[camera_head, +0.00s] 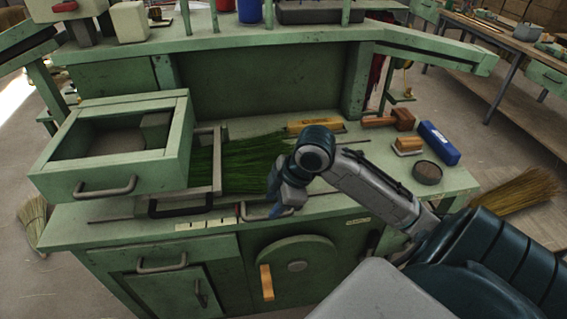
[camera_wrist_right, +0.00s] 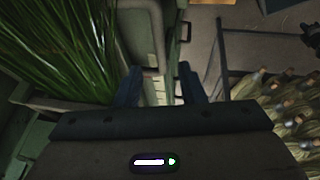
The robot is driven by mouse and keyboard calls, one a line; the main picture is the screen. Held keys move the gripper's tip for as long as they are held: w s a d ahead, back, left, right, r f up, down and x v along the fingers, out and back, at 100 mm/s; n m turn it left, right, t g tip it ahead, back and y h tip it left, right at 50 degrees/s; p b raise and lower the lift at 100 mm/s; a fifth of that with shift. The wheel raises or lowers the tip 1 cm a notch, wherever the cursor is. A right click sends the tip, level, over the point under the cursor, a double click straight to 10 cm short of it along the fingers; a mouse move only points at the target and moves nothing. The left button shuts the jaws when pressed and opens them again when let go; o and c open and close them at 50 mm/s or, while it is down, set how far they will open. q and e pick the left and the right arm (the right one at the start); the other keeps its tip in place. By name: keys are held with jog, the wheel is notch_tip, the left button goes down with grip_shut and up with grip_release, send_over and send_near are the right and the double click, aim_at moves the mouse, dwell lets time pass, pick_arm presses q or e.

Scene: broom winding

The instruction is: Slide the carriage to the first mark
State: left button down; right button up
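The carriage, a grey metal frame (camera_head: 217,165) with long green bristles (camera_head: 245,163), sits on the bench top left of centre, partly under the raised drawer box. A dark handle (camera_head: 180,209) is at its front. Pale mark labels (camera_head: 190,226) lie along the bench's front edge, with another (camera_head: 357,221) further right. My right gripper (camera_head: 284,206) is over the front edge, right of the handle and apart from it. In the right wrist view its two fingers (camera_wrist_right: 160,82) are spread with nothing between them; bristles (camera_wrist_right: 60,45) show at left. My left gripper is not in view.
The green drawer box (camera_head: 110,150) stands above the bench's left part. A wooden mallet (camera_head: 390,120), a blue box (camera_head: 439,144), a brush (camera_head: 408,145) and a round dark dish (camera_head: 428,173) lie at the right. A round door with a wooden handle (camera_head: 267,282) is below.

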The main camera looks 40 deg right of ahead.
jog(key=shift+v, duration=2.9)
jog(key=s+a+f+m, duration=0.2)
jog(key=f, duration=0.4)
jog(key=s+a+f+m, duration=0.2)
jog(key=f+m, duration=0.1)
jog(key=f, duration=0.4)
jog(key=s+a+f+m+h, duration=0.2)
jog(key=s+f+m+h, duration=0.2)
jog(key=s+f+m, duration=0.5)
notch_tip(320, 180, down, 31)
jog(key=s+d+n+g, duration=0.2)
jog(key=s+d+n, duration=0.1)
jog(key=s+f+g, duration=0.1)
jog(key=s+f, duration=1.6)
jog(key=shift+s+d+m, duration=0.2)
jog(key=shift+d+m, duration=0.1)
jog(key=shift+d, duration=0.1)
jog(key=shift+f, duration=0.1)
